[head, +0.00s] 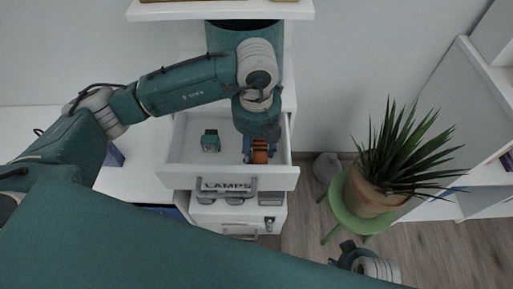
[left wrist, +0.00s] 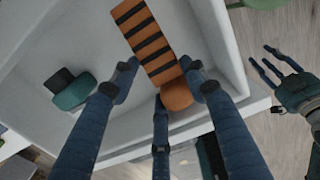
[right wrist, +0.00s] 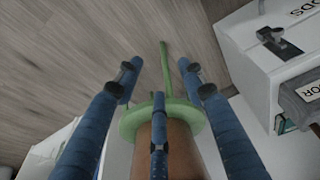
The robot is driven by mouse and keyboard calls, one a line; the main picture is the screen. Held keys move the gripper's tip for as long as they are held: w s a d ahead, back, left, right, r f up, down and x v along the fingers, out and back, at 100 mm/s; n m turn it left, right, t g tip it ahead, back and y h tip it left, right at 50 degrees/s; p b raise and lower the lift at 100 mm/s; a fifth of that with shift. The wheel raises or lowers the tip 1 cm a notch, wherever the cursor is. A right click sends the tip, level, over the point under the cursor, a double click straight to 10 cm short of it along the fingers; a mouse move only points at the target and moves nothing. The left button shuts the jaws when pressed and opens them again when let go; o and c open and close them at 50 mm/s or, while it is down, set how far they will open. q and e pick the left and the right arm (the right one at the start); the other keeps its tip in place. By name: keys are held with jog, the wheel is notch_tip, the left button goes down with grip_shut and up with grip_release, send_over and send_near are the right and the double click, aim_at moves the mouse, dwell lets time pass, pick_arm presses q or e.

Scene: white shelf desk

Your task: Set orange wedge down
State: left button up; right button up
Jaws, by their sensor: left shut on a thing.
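The orange wedge (left wrist: 147,38), with black stripes and a rounded orange end, shows in the left wrist view inside the white open drawer (head: 185,160). My left gripper (left wrist: 163,84) is shut on it near the rounded end. In the head view the wedge (head: 260,152) is mostly hidden under the left gripper (head: 258,142), at the right side of the drawer. Whether it touches the drawer floor I cannot tell. My right gripper (right wrist: 160,85) is open and empty, over the floor and a green stool.
A teal and dark object (head: 210,140) lies in the drawer, left of the wedge. The drawer front carries a "LAMPS" label (head: 226,186). A potted plant (head: 375,190) stands on the green stool (head: 345,219) at right. A shelf (head: 220,10) overhangs the back.

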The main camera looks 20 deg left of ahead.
pick_arm(q)
jog(key=shift+f, duration=0.1)
jog(key=o, duration=0.9)
jog(key=shift+o, duration=0.2)
pick_arm(e)
jog(key=shift+s+r, duration=0.15)
jog(key=shift+r, duration=0.05)
pick_arm(q)
notch_tip(320, 180, up, 2)
jog(key=shift+r+p, duration=0.1)
jog(key=shift+p, duration=0.6)
notch_tip(320, 180, up, 11)
jog(key=p, duration=0.1)
pick_arm(e)
notch_tip(320, 180, down, 8)
jog(key=s, duration=0.2)
jog(key=shift+s+d+f, duration=0.15)
jog(key=shift+s+f, duration=0.1)
jog(key=shift+s, duration=0.1)
